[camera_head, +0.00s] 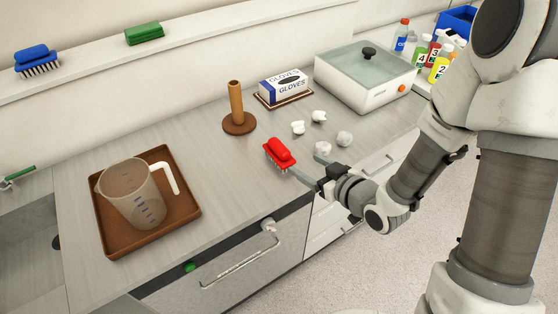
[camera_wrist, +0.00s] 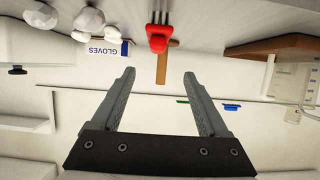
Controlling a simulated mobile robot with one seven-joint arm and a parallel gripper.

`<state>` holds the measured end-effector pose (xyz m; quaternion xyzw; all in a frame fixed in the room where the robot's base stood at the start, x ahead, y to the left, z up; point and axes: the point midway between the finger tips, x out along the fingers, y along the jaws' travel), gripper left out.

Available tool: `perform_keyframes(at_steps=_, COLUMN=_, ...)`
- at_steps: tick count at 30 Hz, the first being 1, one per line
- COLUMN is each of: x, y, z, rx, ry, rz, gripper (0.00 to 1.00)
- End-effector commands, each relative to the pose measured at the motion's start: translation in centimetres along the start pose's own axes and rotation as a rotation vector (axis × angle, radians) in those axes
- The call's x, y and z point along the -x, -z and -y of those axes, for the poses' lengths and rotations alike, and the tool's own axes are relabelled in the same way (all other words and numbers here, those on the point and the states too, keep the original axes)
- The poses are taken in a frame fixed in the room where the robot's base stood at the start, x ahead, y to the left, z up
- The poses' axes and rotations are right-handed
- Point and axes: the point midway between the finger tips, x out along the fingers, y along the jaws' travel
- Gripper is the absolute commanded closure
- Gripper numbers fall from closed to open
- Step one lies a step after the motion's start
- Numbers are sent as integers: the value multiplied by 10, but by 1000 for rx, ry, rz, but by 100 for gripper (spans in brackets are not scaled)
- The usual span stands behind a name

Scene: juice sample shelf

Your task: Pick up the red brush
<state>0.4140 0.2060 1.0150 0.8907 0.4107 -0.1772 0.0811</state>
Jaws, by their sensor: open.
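The red brush (camera_head: 279,152) lies on the grey counter near its front edge, with its dark bristles showing along its left side. In the wrist view the red brush (camera_wrist: 158,38) is at the top middle, beyond the fingertips and between their lines. My gripper (camera_head: 308,168) is open at the counter's front edge, just right of and nearer than the brush. Its two fingers show spread and empty in the wrist view (camera_wrist: 158,75). I cannot tell whether a fingertip touches the brush.
A brown holder with an upright post (camera_head: 236,105) stands behind the brush. Crumpled white balls (camera_head: 344,138) lie to the right. A jug (camera_head: 133,195) stands on a brown tray (camera_head: 188,215) at left. A gloves box (camera_head: 284,86) and a lidded white bath (camera_head: 352,92) are behind.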

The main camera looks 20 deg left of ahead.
Motion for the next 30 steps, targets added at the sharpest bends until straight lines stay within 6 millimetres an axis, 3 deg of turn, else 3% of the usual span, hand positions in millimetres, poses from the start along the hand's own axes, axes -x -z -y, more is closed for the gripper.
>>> perform_keyframes(at_steps=12, x=-30, y=-5, z=2, rx=4, ry=-1, rz=-3, gripper=22)
perform_keyframes(at_steps=21, x=-87, y=0, z=2, rx=0, ry=0, rz=1, gripper=22)
perform_keyframes(at_steps=30, x=-110, y=0, z=-1, rx=0, ry=-1, rz=1, gripper=22)
